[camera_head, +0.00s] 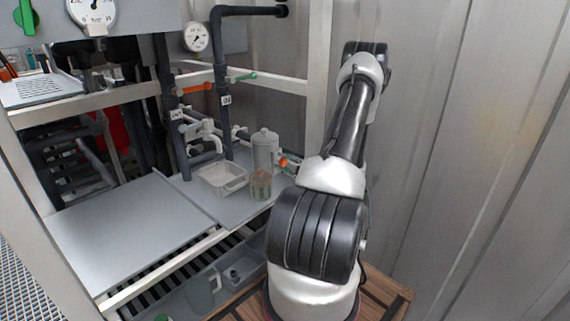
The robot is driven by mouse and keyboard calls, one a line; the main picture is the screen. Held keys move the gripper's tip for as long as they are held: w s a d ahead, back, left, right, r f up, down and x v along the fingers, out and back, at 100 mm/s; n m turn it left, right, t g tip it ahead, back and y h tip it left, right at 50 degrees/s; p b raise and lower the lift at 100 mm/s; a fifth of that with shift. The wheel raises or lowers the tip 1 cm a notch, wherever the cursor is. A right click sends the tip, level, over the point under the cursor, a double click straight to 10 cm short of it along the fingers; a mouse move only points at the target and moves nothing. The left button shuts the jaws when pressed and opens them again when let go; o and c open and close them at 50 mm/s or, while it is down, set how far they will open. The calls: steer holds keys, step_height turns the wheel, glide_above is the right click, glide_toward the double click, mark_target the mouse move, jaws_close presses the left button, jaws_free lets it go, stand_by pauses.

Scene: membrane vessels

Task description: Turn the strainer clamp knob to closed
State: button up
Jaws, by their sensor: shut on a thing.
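A grey upright cylinder with a domed lid (265,148), which looks like the strainer housing, stands on the grey bench just left of my arm. A small orange knob (283,162) shows at its right side, close to my arm's outline. It looks like the clamp knob, but it is too small to tell how far it is turned. My arm rises from the lower middle to the top right and hides what lies behind it. My gripper is not in view, so its contact with the knob cannot be seen.
A white tray (222,178) and a small greenish-brown jar (260,185) stand left of and in front of the cylinder. Dark pipes (221,90) with orange and green valve handles rise behind. The bench's left part (130,225) is clear. A corrugated wall (470,150) closes the right side.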

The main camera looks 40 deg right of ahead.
steer(key=shift+f+m, duration=0.1)
steer(key=shift+m, duration=0.5)
steer(key=o, duration=1)
steer(key=s, duration=0.8)
steer(key=s+d, duration=0.1)
steer(key=s, duration=0.3)
